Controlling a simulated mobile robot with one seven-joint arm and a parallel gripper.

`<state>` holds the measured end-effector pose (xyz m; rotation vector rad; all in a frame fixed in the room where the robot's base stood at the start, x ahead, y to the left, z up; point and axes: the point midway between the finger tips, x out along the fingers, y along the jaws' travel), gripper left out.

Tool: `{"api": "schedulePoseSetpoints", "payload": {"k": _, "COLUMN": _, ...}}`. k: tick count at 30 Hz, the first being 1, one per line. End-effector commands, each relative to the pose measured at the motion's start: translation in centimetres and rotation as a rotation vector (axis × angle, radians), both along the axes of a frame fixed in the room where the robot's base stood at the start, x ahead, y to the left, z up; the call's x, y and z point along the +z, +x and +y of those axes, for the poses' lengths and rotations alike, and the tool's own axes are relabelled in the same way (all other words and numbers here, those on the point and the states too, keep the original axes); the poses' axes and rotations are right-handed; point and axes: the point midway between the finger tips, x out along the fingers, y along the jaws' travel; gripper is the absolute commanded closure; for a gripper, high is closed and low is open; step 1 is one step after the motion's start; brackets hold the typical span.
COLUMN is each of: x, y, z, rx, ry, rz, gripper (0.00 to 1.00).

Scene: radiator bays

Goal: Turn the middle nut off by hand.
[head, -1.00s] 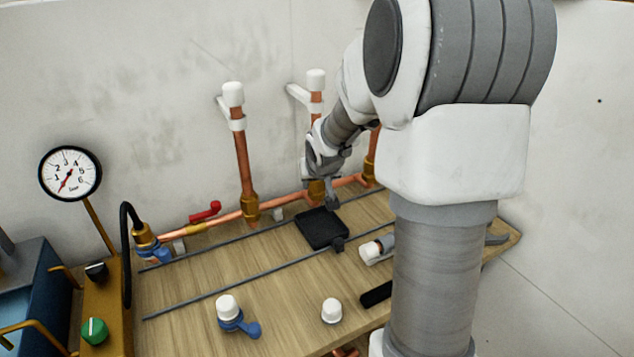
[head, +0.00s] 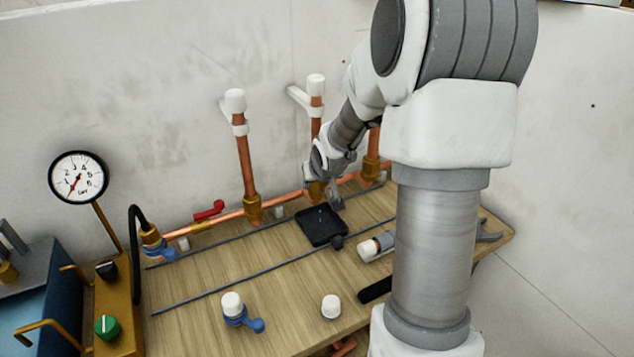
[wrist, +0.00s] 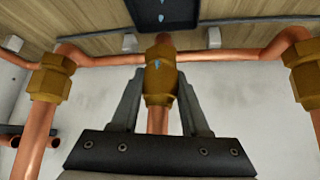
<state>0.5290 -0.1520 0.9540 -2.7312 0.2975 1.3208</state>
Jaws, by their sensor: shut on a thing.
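The middle nut is a brass hex nut (wrist: 160,86) at the foot of the middle copper riser, where it meets the horizontal copper pipe. In the head view the middle nut (head: 315,189) is partly covered by my gripper (head: 326,190). In the wrist view my gripper (wrist: 160,90) has one finger on each side of the nut and is shut on it. Small blue drops show on the brass and in the black tray (wrist: 178,10) below the joint.
Brass nuts on the left riser (head: 252,208) and right riser (head: 371,168) flank the middle one. The black tray (head: 309,235) lies on the wooden bench. A pressure gauge (head: 78,178), a blue-handled valve (head: 240,315) and a white cap (head: 331,307) stand clear of my gripper.

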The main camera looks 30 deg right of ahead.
Motion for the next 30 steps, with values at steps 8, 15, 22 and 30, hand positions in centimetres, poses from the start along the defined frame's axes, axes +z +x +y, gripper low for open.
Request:
{"api": "schedulePoseSetpoints", "payload": {"k": 8, "x": 0.11, "y": -0.06, "z": -0.06, "rx": 0.024, "ry": 0.0, "rz": 0.002, "gripper": 0.86}}
{"api": "schedulePoseSetpoints", "payload": {"k": 15, "x": 0.1, "y": -0.1, "z": -0.03, "rx": 0.043, "ry": 0.001, "rz": 0.002, "gripper": 0.86}}
{"api": "schedulePoseSetpoints", "payload": {"k": 22, "x": 0.01, "y": -0.06, "z": 0.0, "rx": 0.051, "ry": 0.001, "rz": -0.001, "gripper": 0.86}}
{"api": "schedulePoseSetpoints", "payload": {"k": 30, "x": 0.02, "y": -0.06, "z": 0.0, "rx": 0.051, "ry": 0.001, "rz": -0.001, "gripper": 0.86}}
